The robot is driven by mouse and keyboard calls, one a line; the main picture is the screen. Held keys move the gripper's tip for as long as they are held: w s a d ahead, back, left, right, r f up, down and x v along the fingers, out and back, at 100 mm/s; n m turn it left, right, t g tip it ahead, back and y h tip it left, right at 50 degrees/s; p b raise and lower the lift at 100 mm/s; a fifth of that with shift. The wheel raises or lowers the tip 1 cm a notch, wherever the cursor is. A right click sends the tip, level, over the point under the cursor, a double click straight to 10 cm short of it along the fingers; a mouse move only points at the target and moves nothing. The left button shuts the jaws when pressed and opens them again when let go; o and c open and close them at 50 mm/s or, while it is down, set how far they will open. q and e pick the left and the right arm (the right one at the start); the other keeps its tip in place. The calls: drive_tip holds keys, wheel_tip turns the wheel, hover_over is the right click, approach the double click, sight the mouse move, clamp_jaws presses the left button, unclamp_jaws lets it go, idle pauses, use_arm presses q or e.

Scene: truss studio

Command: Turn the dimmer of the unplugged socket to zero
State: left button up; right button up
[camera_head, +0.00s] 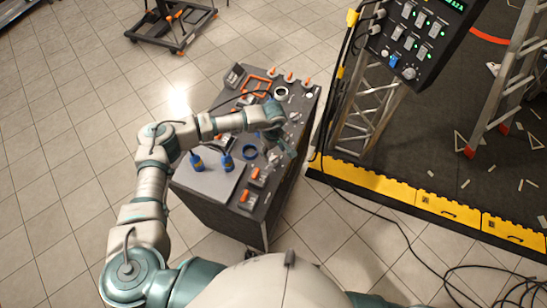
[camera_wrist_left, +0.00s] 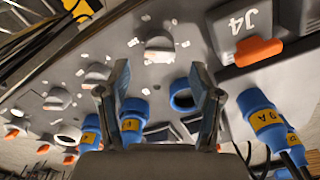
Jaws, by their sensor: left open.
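A dark control panel (camera_head: 412,38) with a green-digit display hangs on the truss at the upper right of the head view. It bears several grey switches or sliders with small green lights, a blue plug (camera_head: 393,61) and a round pale knob (camera_head: 409,74). Cables enter its left side. Which dimmer belongs to the unplugged socket is too small to tell. My left gripper (camera_head: 284,146) is over the right edge of the grey cart, well apart from the panel. In the wrist view the left gripper (camera_wrist_left: 162,105) is open, with nothing held between its fingers. My right gripper is out of view.
The cart top (camera_head: 212,182) carries blue connectors (camera_head: 227,162), a blue ring (camera_head: 250,152), a white tape roll (camera_head: 281,93) and orange-latched boxes, one marked J4 (camera_wrist_left: 240,32). A yellow cable ramp (camera_head: 390,186), loose black cables and a ladder (camera_head: 508,80) stand right.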

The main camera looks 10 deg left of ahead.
sight(274, 158)
use_arm(q)
wheel_tip(274, 158, down, 6)
drive_tip(key=shift+r, duration=0.15)
drive_tip(key=c, duration=1.1)
drive_tip(key=shift+c, duration=0.2)
